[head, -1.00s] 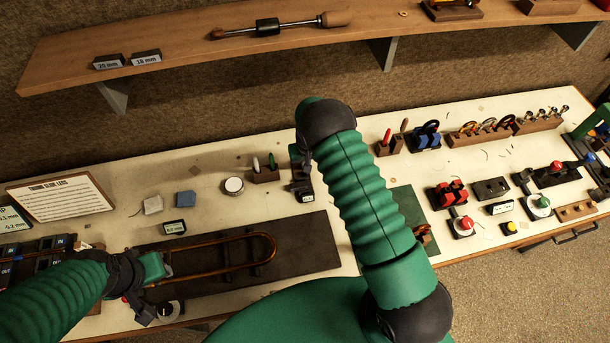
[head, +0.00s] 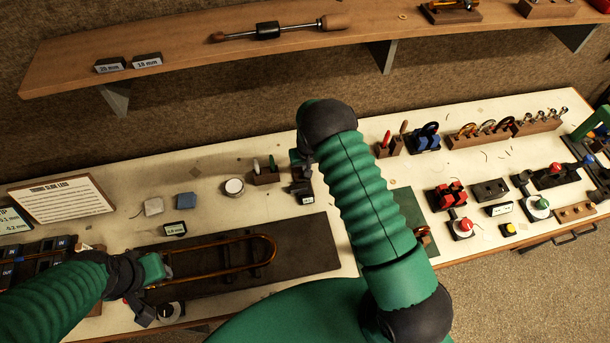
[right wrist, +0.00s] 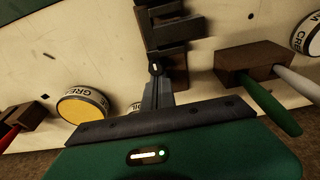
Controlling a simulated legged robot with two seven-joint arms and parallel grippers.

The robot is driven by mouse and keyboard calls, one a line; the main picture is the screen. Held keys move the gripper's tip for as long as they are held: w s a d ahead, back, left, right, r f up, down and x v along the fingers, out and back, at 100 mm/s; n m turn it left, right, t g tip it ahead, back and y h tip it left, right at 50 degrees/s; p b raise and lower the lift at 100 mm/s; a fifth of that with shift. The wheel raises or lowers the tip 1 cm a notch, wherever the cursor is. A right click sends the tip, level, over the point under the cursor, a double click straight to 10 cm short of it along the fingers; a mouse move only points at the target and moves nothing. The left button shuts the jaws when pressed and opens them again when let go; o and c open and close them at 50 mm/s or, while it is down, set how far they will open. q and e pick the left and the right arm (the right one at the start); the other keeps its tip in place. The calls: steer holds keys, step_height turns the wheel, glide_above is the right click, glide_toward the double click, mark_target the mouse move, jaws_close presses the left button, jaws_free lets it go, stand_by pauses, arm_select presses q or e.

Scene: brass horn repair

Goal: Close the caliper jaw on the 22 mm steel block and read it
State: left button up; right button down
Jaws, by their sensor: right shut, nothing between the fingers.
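The dark caliper stand (head: 301,187), with a small white readout at its front, stands behind the dark mat. Its dark stepped body (right wrist: 172,30) fills the top middle of the right wrist view. I cannot pick out the 22 mm steel block or tell the jaw's gap. My right gripper (right wrist: 156,70) is shut and empty, its fingertips right at the caliper's dark parts; I cannot tell whether they touch. In the head view my right arm mostly hides it. My left gripper (head: 158,268) is at the end of the brass slide (head: 225,240); its fingers are unclear.
The dark mat (head: 310,250) lies in front.

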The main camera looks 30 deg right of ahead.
steer(key=shift+s+a+p, duration=0.2)
steer(key=shift+s+p, duration=0.25)
steer(key=shift+s, duration=0.5)
steer(key=shift+w+f, duration=0.1)
steer(key=shift+w, duration=0.05)
steer(key=shift+w+d+b, duration=0.15)
steer(key=shift+w+b, duration=0.3)
steer(key=shift+b, duration=0.1)
step_height(320, 180, up, 8)
steer(key=p, duration=0.5)
stand_by(0.5)
